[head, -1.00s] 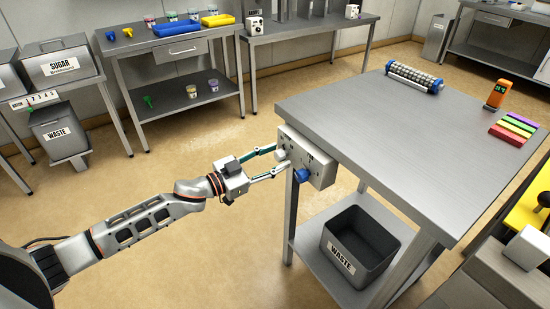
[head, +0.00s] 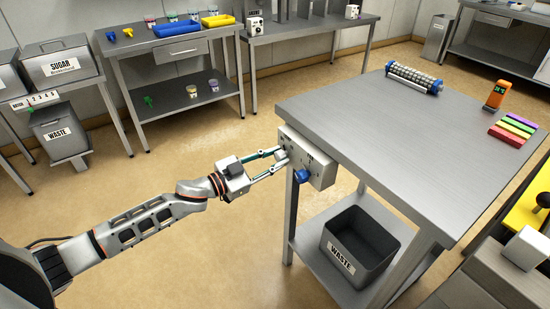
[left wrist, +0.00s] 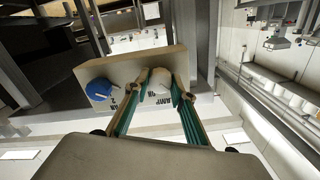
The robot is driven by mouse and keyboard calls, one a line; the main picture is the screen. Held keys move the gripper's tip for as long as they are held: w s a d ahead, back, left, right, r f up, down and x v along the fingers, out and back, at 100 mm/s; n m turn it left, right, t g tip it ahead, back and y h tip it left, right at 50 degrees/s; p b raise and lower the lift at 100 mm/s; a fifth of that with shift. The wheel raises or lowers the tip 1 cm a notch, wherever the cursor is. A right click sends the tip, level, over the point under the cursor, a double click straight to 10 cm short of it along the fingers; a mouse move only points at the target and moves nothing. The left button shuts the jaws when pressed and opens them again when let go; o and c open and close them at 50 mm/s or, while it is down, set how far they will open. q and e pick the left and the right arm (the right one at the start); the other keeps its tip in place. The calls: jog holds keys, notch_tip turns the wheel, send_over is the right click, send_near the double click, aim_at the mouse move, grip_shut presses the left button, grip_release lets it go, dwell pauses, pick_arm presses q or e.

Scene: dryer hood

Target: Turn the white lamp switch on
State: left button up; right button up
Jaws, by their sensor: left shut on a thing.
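A pale control box (head: 319,171) is fixed to the near left corner of the steel table. It carries a white knob (head: 281,155) and a blue knob (head: 302,176). My left gripper (head: 281,160) reaches the box from the left and is shut on the white knob. In the left wrist view, the two fingers (left wrist: 160,92) hold the white knob (left wrist: 157,77) between their tips. The blue knob (left wrist: 99,89) stands free beside them on the box (left wrist: 120,64). Dark lettering beside the white knob is partly hidden by a finger. My right gripper is out of view.
The steel table (head: 345,105) bears a roller-like rack (head: 414,77), an orange device (head: 496,95) and coloured bars (head: 514,128). A dark waste bin (head: 360,244) stands on its lower shelf. The floor left of the table is free.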

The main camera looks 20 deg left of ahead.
pick_arm(q)
jog(key=m, duration=0.2)
jog(key=shift+r+m+p, duration=0.15)
jog(key=shift+m+p, duration=0.15)
jog(key=shift+d+m, duration=0.1)
jog(key=shift+m, duration=0.8)
jog(key=m, duration=0.3)
jog(key=shift+m, duration=0.3)
jog(key=m, duration=0.4)
jog(key=shift+f, duration=0.2)
jog(key=m, duration=0.3)
jog(key=shift+m+b, duration=0.35)
jog(key=shift+m, duration=0.45)
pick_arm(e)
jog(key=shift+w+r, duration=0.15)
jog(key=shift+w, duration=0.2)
